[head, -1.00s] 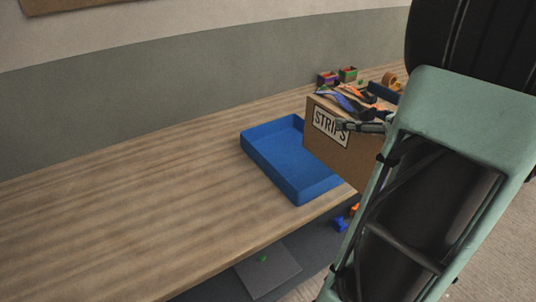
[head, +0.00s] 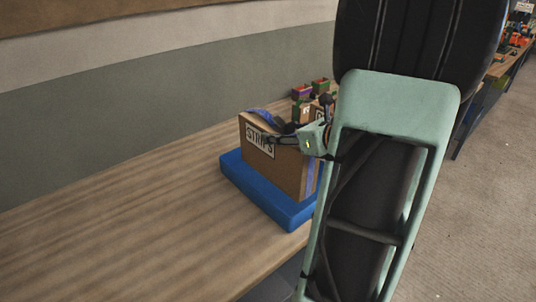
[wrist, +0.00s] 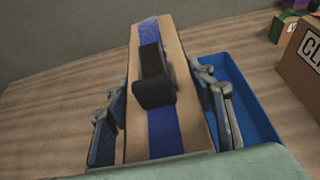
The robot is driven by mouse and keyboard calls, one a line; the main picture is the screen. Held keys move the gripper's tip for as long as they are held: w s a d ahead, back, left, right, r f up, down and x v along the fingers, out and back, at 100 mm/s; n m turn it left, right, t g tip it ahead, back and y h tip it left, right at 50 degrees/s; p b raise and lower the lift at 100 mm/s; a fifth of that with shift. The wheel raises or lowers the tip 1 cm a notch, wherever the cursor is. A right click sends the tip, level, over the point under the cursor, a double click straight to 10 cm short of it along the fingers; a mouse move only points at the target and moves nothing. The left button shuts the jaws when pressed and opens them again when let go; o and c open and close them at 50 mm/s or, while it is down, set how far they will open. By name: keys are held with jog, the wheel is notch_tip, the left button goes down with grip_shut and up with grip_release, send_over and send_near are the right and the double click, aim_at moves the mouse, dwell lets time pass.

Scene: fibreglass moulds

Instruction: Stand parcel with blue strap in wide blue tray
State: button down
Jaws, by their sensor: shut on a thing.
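The parcel is a tall cardboard box (head: 285,170) labelled STRIPS, with a blue strap over its top and down its right side. In the wrist view it (wrist: 137,80) shows from above, with a black block on the strap. My gripper (head: 298,140) is shut on the parcel's upper part, and in the wrist view a finger shows on each side of it (wrist: 165,110). The parcel is upright over the wide blue tray (head: 240,181), within its outline in the head view. Whether its base touches the tray floor is hidden. The tray also shows right of the parcel in the wrist view (wrist: 245,105).
Another labelled cardboard box (wrist: 303,55) stands beyond the tray at the right. Small coloured bins (head: 320,86) are at the back near the wall. The wooden bench (head: 110,230) is clear left of the tray.

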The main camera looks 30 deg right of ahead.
aim_at(296, 157)
jog(key=shift+w+a+f+b, duration=0.1)
jog(key=shift+w+a+f, duration=0.35)
jog(key=shift+f, duration=0.85)
jog(key=shift+w+a+f+b, duration=0.15)
jog(key=shift+w+f, duration=0.55)
jog(key=shift+f, duration=0.6)
jog(key=shift+w+a+f+b, duration=0.1)
jog(key=shift+w+a+f, duration=0.35)
jog(key=shift+f, duration=0.85)
jog(key=shift+w+d, duration=0.1)
jog(key=shift+d, duration=0.05)
jog(key=shift+f, duration=0.15)
jog(key=c, duration=0.9)
grip_release()
jog(key=shift+s+d+r, duration=0.1)
jog(key=shift+s+r, duration=0.1)
jog(key=shift+s, duration=0.1)
jog(key=v, duration=1.1)
jog(key=shift+s+r, duration=0.1)
jog(key=shift+s, duration=0.15)
jog(key=shift+w, duration=0.1)
